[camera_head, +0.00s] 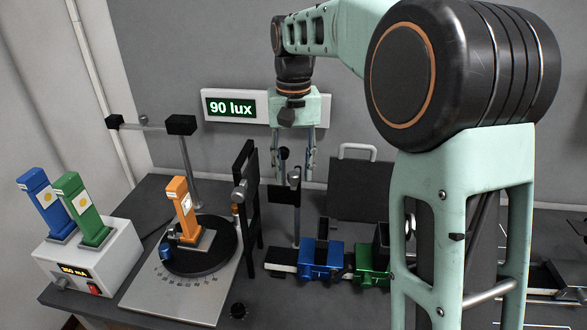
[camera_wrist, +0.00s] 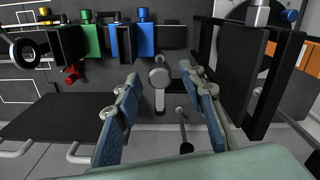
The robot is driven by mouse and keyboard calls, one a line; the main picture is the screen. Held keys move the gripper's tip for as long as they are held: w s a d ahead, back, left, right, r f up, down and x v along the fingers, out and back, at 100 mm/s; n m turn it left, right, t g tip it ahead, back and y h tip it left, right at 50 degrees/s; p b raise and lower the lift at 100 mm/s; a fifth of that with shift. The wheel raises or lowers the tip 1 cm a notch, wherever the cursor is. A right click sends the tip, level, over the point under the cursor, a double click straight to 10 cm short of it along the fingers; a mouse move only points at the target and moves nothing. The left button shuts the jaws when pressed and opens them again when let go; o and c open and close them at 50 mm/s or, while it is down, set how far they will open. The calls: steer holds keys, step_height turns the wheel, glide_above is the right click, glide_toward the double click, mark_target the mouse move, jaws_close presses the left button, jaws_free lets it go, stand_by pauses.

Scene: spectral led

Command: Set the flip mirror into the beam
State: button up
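My gripper (camera_head: 295,170) is open and points down behind the blue and green blocks; in the wrist view its two blue finger pads (camera_wrist: 160,92) stand apart. Between and below them is a post assembly with a round silver head (camera_wrist: 159,77), which I take to be the flip mirror's mount. A thin lever with a black ball end (camera_wrist: 186,147) lies near the right finger. In the head view a dark post (camera_head: 294,195) with a silver top stands under the gripper, partly hidden by the fingers. I cannot tell whether a finger touches it, or make out the mirror face.
A tall black plate (camera_head: 247,195) stands close left of the gripper. Blue (camera_head: 318,262) and green (camera_head: 371,264) holders sit on a rail in front. An orange piece (camera_head: 184,212) stands on the turntable. A lamp box (camera_head: 88,255) is left; the display (camera_head: 231,107) reads 90 lux.

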jaws_close()
stand_by(0.5)
steer(key=w+d+n+p, duration=0.1)
steer(key=d+n+p, duration=0.4)
steer(key=n, duration=0.5)
steer(key=shift+w+d+p, duration=0.3)
steer(key=shift+d, duration=0.1)
steer(key=shift+n, duration=0.3)
steer(key=shift+r, duration=0.1)
